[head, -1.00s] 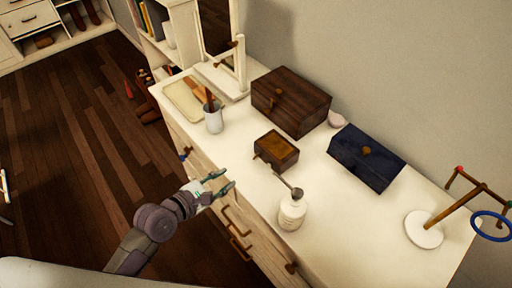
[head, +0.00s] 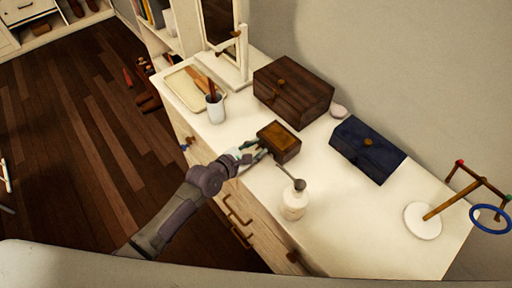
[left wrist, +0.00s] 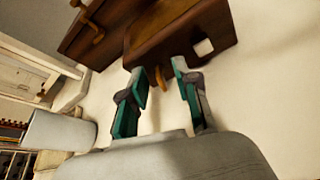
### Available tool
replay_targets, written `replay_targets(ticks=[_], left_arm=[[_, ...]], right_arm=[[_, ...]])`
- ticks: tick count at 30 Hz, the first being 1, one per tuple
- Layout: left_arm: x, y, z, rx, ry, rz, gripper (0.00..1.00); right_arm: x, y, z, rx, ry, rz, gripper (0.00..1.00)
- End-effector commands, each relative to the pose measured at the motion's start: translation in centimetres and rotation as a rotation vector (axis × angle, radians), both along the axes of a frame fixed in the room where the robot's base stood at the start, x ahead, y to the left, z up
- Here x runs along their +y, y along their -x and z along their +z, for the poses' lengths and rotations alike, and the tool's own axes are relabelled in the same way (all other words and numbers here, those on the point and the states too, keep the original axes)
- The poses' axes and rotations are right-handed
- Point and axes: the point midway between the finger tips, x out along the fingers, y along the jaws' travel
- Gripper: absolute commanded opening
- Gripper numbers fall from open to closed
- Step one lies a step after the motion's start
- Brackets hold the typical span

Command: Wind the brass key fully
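A small brown wooden box (head: 279,142) with a lighter top panel stands on the white dresser. In the left wrist view the box (left wrist: 185,35) fills the top middle, and a brass key (left wrist: 161,78) sticks out of its near side. My left gripper (head: 257,152) is at the box's left side in the head view. In the left wrist view its two teal fingers (left wrist: 159,72) are spread, with the key between them and a gap on each side. The key is hidden in the head view now. My right gripper is out of view.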

Motion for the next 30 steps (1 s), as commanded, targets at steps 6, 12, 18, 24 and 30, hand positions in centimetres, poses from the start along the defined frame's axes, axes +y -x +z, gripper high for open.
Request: replay_targets(ticks=[6, 12, 18, 24, 30], left_arm=[[-0.1, -0.1, 0.0, -0.001, 0.001, 0.0, 0.31], [-0.1, -0.1, 0.0, -0.001, 0.001, 0.0, 0.08], [-0.1, -0.1, 0.0, 0.0, 0.0, 0.0, 0.0], [-0.1, -0.1, 0.0, -0.009, -0.007, 0.0, 0.0], [-0.2, 0.0, 0.0, -0.057, -0.056, 0.001, 0.0]], right_arm=[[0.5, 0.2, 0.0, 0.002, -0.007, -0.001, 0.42], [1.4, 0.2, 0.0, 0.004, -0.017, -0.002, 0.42], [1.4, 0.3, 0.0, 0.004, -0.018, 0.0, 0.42], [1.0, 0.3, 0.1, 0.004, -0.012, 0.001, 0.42], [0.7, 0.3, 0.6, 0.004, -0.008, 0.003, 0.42]])
